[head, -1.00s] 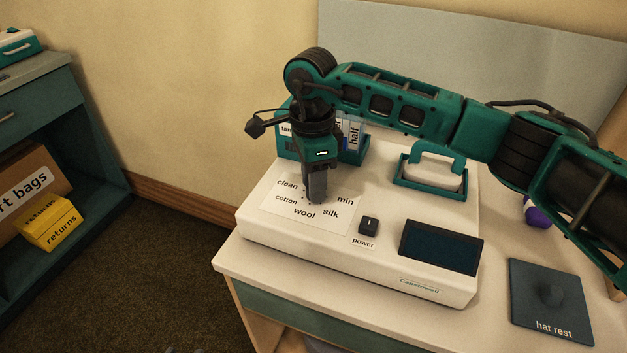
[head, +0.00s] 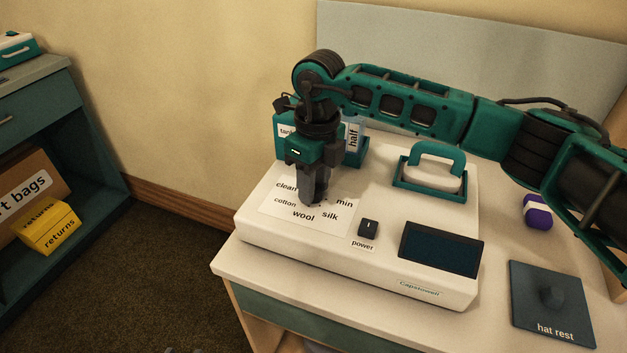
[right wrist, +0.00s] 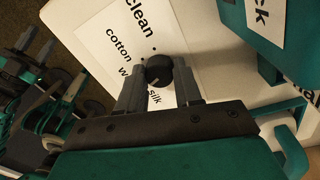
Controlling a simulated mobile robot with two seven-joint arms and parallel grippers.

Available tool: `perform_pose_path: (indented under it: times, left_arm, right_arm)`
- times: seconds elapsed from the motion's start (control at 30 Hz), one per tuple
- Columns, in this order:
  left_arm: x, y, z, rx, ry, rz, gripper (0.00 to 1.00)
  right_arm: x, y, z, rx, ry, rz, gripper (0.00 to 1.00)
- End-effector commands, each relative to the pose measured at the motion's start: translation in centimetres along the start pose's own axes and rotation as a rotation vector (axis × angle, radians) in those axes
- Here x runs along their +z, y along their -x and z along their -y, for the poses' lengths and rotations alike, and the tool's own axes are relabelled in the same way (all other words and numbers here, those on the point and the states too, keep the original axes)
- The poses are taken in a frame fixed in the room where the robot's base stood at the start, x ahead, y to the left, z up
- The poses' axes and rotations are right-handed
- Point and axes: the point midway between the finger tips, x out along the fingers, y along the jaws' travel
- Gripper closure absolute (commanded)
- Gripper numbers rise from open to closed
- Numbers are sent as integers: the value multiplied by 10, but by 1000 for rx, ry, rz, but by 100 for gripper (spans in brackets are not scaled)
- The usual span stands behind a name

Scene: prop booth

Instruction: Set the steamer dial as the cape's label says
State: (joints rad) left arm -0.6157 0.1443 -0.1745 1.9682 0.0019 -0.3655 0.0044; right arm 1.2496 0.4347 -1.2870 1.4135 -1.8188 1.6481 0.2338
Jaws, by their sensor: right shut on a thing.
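The steamer (head: 340,262) is a white box on the table with a printed dial sheet marked clean, cotton, wool, silk and min. My right gripper (head: 314,200) points down at the middle of this sheet. In the right wrist view the dark round dial (right wrist: 158,70) sits between the fingers of this gripper (right wrist: 160,82), which are shut on it. A pale mark on the dial's lower left lies toward the wool and silk side; its exact setting is hard to tell. The cape and its label are not in view.
A power switch (head: 368,228) and dark screen (head: 441,249) are on the steamer. A purple-and-white object (head: 537,211) and a hat rest (head: 551,303) are at right. A yellow returns box (head: 47,229) is on the left shelf.

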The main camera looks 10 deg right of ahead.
Motion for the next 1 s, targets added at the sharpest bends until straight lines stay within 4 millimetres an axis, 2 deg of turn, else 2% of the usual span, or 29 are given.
perform_pose_path:
  times: [1.0]
  left_arm:
    - [0, 6, 5, -11, -4, 7, 57]
  right_arm:
    - [-2, 1, 0, 1, -948, 63, 96]
